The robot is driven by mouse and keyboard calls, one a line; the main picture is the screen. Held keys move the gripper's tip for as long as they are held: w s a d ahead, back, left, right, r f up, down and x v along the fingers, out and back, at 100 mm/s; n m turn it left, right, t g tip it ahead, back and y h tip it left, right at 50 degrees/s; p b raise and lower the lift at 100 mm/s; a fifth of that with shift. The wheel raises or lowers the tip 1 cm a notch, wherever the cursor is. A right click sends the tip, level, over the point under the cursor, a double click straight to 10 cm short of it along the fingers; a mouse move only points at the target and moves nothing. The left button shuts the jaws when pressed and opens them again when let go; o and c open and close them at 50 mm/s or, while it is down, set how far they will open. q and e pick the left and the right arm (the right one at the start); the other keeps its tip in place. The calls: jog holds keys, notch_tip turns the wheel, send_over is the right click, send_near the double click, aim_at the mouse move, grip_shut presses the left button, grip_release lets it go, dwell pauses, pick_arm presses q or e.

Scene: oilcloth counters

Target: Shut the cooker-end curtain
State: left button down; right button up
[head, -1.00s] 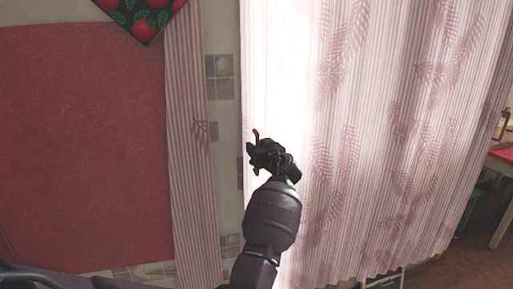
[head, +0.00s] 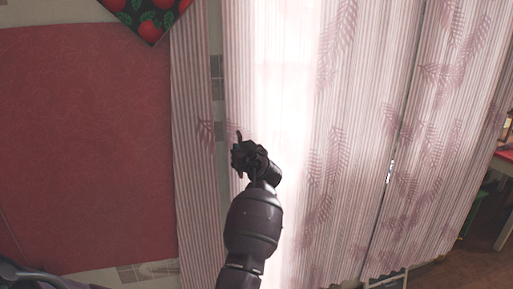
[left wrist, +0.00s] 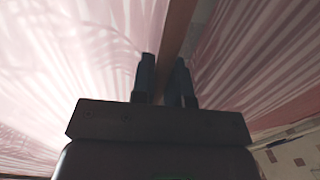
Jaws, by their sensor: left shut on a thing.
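A wide pink-striped curtain with a leaf pattern (head: 340,150) hangs across the middle of the head view, brightly lit from behind near its left edge. A narrow striped curtain (head: 193,70) hangs to its left. A thin strip of tiled wall shows between them at the top. My left gripper (head: 240,142) is at the wide curtain's left edge and is shut on it; the exact grip is too dark to see. In the left wrist view the two fingers (left wrist: 164,80) are close together, with pink cloth (left wrist: 60,60) on both sides. My right gripper is not in view.
A red surface (head: 85,150) fills the left side. A dark cloth with red fruit (head: 150,15) hangs at the top. A narrow dark gap (head: 391,170) splits the curtain cloth at right. A red-topped table (head: 506,152) stands at the far right over brown floor.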

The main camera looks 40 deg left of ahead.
pick_arm(q)
jog(key=shift+s+a, duration=1)
jog(key=shift+s, duration=0.15)
jog(key=c, duration=1.1)
grip_release()
jog(key=shift+s+a, duration=0.15)
jog(key=shift+s, duration=0.05)
jog(key=shift+c, duration=0.2)
jog(key=shift+w, duration=0.1)
jog(key=shift+d, duration=0.2)
